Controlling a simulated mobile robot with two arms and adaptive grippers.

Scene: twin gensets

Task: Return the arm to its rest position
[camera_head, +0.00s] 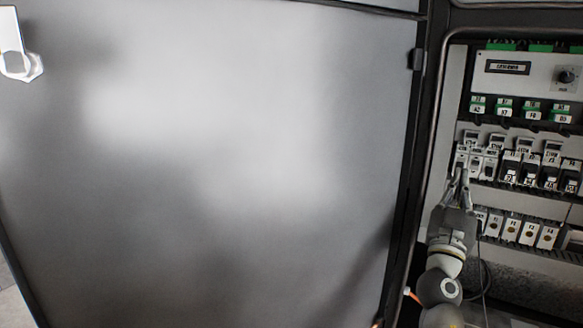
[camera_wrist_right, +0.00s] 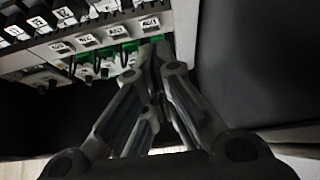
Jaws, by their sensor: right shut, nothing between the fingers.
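My right arm comes up from the bottom right in the head view. Its gripper (camera_head: 459,178) is at the left end of the breaker rows inside the open electrical cabinet. In the right wrist view the fingers (camera_wrist_right: 153,50) come together, shut and empty, in front of green terminals (camera_wrist_right: 122,50). Whether the fingertips touch anything cannot be told. My left gripper is not in view.
A large grey cabinet door (camera_head: 210,160) with a white handle (camera_head: 18,50) fills the left and middle. The cabinet's dark frame edge (camera_head: 424,150) runs close beside my right arm. Labelled breakers (camera_head: 525,165) and a panel with a knob (camera_head: 566,77) are at the right.

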